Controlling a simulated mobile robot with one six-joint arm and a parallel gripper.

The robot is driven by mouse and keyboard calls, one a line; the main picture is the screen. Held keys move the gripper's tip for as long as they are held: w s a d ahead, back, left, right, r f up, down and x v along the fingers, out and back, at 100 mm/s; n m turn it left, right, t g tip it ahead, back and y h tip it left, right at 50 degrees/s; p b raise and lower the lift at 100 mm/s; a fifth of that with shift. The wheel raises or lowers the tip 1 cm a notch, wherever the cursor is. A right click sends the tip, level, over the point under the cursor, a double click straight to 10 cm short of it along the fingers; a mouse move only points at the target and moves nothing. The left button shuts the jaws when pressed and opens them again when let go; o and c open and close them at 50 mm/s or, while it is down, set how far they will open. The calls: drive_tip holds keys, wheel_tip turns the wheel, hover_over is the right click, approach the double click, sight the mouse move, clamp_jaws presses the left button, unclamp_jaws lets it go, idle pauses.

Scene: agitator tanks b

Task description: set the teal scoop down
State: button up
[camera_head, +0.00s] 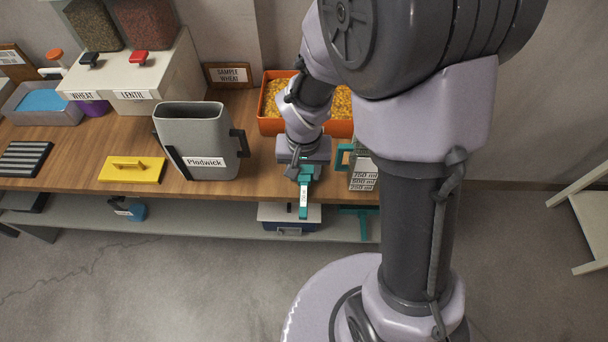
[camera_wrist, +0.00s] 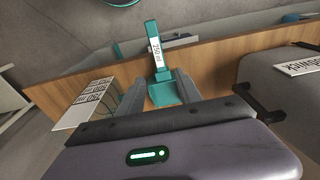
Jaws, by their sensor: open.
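The teal scoop (camera_head: 304,194) is at the front edge of the wooden counter (camera_head: 262,181). Its handle, with a white label, sticks out past the edge. In the wrist view the scoop (camera_wrist: 166,91) shows between my two fingers, its labelled handle pointing away from my palm. My gripper (camera_head: 304,171) is low over the counter edge, pointing down at the scoop. In the wrist view my gripper (camera_wrist: 159,79) is open, with a finger on each side of the scoop. I cannot tell whether either finger touches it. My gripper hides part of the scoop in the head view.
A grey Plodwick container (camera_head: 197,130) stands left of my gripper. A white labelled measure (camera_head: 362,175) stands close on the right. An orange bin (camera_head: 267,122) of yellow grain is behind. A yellow lid (camera_head: 130,175) lies farther left. A lower shelf (camera_head: 180,222) runs below the counter.

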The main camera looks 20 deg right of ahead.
drive_tip(key=s+r+t, duration=0.1)
drive_tip(key=s+r, duration=0.3)
drive_tip(key=r, duration=0.3)
drive_tip(key=s+a+r+t+y, duration=0.1)
drive_tip(key=s+r+t, duration=0.1)
drive_tip(key=s+r, duration=0.3)
drive_tip(key=s+r+t+y, duration=0.1)
drive_tip(key=s+r, duration=0.3)
drive_tip(key=r, duration=0.6)
drive_tip(key=shift+s+a+r+m+t, duration=0.3)
drive_tip(key=shift+s+a+m, duration=0.1)
